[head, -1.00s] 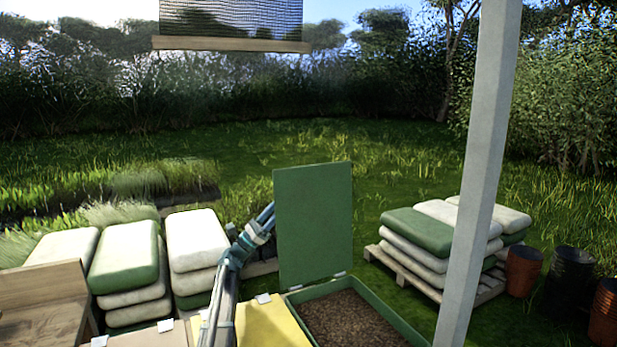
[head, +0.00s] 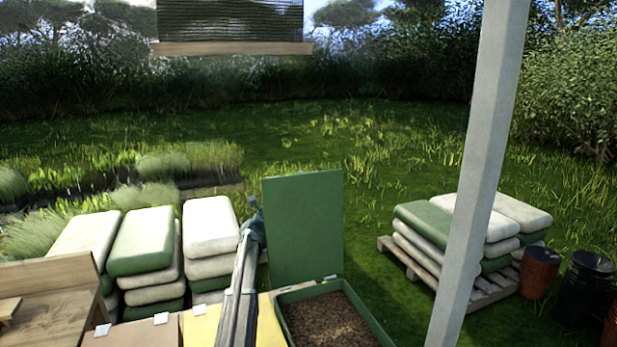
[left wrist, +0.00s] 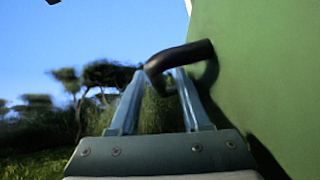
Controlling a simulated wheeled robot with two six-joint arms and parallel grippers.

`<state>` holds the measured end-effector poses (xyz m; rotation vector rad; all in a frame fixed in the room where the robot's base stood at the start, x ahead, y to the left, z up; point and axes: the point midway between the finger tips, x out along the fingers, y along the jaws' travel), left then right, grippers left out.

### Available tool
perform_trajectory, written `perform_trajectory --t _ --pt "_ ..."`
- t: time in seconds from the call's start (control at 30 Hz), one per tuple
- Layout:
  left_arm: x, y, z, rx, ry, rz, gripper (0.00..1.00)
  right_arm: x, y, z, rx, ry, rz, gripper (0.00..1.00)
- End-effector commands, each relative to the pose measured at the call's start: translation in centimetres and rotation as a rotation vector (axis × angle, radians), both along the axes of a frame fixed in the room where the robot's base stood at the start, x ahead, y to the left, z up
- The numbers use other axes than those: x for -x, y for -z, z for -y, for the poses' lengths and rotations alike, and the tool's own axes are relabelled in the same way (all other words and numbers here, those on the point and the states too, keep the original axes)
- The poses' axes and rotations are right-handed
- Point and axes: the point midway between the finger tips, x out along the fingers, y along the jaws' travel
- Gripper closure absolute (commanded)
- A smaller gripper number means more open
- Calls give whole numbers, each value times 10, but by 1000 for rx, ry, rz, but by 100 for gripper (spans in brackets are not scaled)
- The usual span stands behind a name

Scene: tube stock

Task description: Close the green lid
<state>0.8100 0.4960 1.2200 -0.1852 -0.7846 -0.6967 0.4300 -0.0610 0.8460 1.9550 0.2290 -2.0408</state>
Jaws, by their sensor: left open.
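The green lid (head: 303,228) stands upright, open, hinged at the back of a green box (head: 376,322) that holds brown loose material. My left gripper (head: 252,208) is at the left edge of the lid, its arm coming up from the bottom. In the left wrist view the lid (left wrist: 262,75) fills the right side, with a black bent handle (left wrist: 190,54) sticking out from it. My left gripper (left wrist: 158,75) is open, its fingertips on either side of the handle's outer end. I cannot tell whether they touch it. My right gripper is not in view.
A pale post (head: 480,170) stands upright right of the box. Stacked sacks on a pallet (head: 405,262) lie behind it. More sack stacks (head: 143,243) stand left of my arm. Yellow (head: 200,327) and brown (head: 140,333) lids are shut beside the box. A wooden bench (head: 55,305) is at left.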

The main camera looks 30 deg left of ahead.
Motion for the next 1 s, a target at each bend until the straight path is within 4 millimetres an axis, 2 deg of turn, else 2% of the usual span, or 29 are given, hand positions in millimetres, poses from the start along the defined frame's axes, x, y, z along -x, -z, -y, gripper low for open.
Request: perform_trajectory --t 0.2,0.47,1.0 --pt "0 0 0 0 0 0 53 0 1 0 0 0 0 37" --pt "0 0 0 0 0 0 100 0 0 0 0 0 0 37" --pt "0 0 0 0 0 0 100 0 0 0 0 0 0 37"
